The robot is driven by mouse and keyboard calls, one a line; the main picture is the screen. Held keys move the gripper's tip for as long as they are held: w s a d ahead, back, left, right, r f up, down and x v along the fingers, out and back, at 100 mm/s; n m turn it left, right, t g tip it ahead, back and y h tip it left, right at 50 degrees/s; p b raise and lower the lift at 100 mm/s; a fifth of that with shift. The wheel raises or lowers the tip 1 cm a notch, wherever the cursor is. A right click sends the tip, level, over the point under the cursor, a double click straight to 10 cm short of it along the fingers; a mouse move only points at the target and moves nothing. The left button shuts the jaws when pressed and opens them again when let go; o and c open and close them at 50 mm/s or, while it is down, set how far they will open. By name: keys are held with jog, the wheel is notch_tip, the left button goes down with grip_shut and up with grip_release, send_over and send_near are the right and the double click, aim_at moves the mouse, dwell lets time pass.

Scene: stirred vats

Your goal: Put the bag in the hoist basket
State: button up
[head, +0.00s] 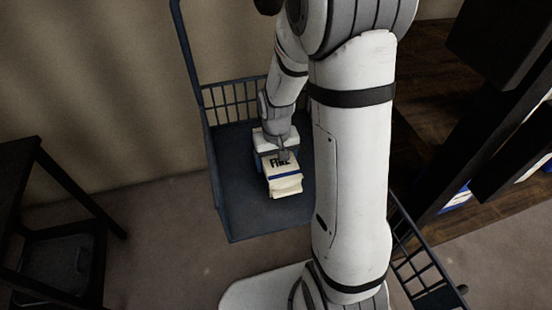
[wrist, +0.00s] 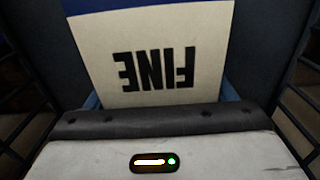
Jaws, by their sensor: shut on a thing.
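The bag (head: 284,184) is cream with a dark printed word and a blue band; in the wrist view the bag (wrist: 155,50) shows the word FINE upside down. The hoist basket (head: 236,205) is dark blue-grey with a flat floor and barred sides. The bag and gripper appear over the basket's floor, inside its outline. I cannot tell whether the bag touches the floor. My arm hides the basket's right part.
A dark shelf rack (head: 430,120) stands at the right, with blue and white bags (head: 456,200) on it. A dark table or stool frame (head: 50,230) stands at the left. Bare basket floor shows to the left of the bag.

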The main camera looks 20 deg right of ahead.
jog(key=o, duration=1.8)
jog(key=shift+f, duration=0.1)
jog(key=shift+c, duration=0.2)
notch_tip(320, 180, up, 12)
jog(key=p, duration=0.3)
jog(key=shift+s+r, duration=0.15)
jog(key=shift+r, duration=0.2)
jog(key=s+r, duration=0.3)
jog(key=s, duration=0.3)
jog(key=s+r+t, duration=0.1)
jog(key=s+r, duration=0.3)
jog(key=s, duration=0.3)
jog(key=shift+s+t, duration=0.25)
jog(key=shift+t, duration=0.05)
